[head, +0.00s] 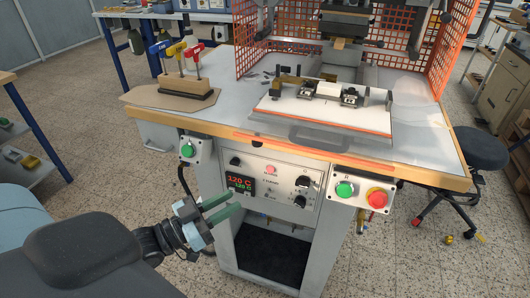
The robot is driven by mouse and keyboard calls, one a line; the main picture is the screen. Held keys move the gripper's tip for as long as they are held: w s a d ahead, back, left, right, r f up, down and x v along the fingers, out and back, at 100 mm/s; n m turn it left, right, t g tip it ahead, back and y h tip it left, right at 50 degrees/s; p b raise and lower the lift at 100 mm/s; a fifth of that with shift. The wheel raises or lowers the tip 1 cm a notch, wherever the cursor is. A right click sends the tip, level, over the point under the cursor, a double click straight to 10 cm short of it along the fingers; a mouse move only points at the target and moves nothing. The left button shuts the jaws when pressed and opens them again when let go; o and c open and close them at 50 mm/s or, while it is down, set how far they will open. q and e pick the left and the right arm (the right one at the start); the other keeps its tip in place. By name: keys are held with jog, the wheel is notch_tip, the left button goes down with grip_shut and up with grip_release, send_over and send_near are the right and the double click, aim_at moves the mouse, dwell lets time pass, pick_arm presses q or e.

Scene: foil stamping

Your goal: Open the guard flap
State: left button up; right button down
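An orange mesh guard (453,43) stands around the press on the worktable, with side panels at left and right. I cannot clearly make out a separate front flap; the front between the side panels looks open at bed height. An orange strip (290,149) runs along the table's front edge; I cannot tell whether it belongs to the flap. My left gripper (235,203) is low in front of the table, left of the control panel. Its two greenish fingers are apart, with nothing between them. It touches no part of the guard. My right gripper is not in view.
A white press bed (368,118) with clamps and a grey front handle (320,138) sits on the table. A stand with coloured-handled tools (186,83) is at left. Buttons and a panel (268,183) fill the table front. A black stool (482,147) stands at right.

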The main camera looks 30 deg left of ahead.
aim_at(254, 146)
pick_arm(q)
jog(key=w+a+r+m+t+h+b, duration=0.1)
jog(key=w+r+m+t+h+b, duration=0.2)
jog(key=r, duration=0.7)
jog(key=shift+n+g+h, duration=0.4)
jog(key=shift+n+g, duration=0.1)
jog(key=shift+g, duration=0.3)
jog(key=shift+f+p+x, duration=0.2)
jog(key=shift+p+x, duration=0.8)
jog(key=shift+x, duration=2.9)
grip_shut()
